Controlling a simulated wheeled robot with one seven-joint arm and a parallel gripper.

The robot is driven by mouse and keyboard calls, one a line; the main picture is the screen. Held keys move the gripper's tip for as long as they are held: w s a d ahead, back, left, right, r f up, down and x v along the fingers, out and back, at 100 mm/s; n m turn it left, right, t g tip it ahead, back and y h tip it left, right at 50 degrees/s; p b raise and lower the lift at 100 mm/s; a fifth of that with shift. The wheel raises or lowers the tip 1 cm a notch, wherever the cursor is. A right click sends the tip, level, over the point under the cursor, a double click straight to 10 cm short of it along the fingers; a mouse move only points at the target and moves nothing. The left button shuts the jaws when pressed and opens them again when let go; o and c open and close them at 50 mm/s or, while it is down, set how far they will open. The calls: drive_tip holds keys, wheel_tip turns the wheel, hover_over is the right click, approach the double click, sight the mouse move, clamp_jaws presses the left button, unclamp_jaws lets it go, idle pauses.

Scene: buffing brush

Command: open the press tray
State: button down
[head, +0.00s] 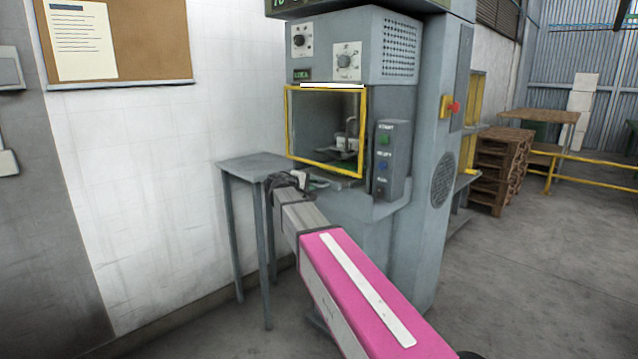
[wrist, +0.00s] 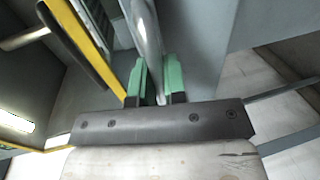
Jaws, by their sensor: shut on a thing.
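The press (head: 360,50) is a grey machine with a yellow-framed window (head: 287,130) in front of its opening. Inside the opening a fixture (head: 347,143) shows, and a flat tray-like part (head: 335,175) lies below at the front edge. My gripper (head: 303,180) is at the lower left of the opening, low before the press. In the wrist view my gripper (wrist: 158,85) has its green fingers shut on a grey metal bar (wrist: 147,35), which looks like the tray's handle. The head view is too small to show the grip clearly.
A small grey table (head: 250,164) stands left of the press, close to my arm. A button box (head: 389,160) sits right of the opening. The yellow frame also shows near my fingers in the wrist view (wrist: 80,42). Stacked pallets (head: 497,165) stand far right, with open floor before them.

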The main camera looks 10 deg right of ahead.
drive_tip(key=f+v, duration=0.2)
drive_tip(key=v, duration=1.1)
drive_tip(key=a+f+v, duration=0.1)
drive_tip(key=f+v, duration=0.2)
drive_tip(key=v, duration=1.1)
drive_tip(key=shift+s+f, duration=0.3)
drive_tip(key=shift+f, duration=0.05)
drive_tip(key=c, duration=1.2)
unclamp_jaws()
drive_tip(key=v, duration=1)
drive_tip(key=shift+s+a, duration=0.25)
drive_tip(key=shift+a, duration=0.05)
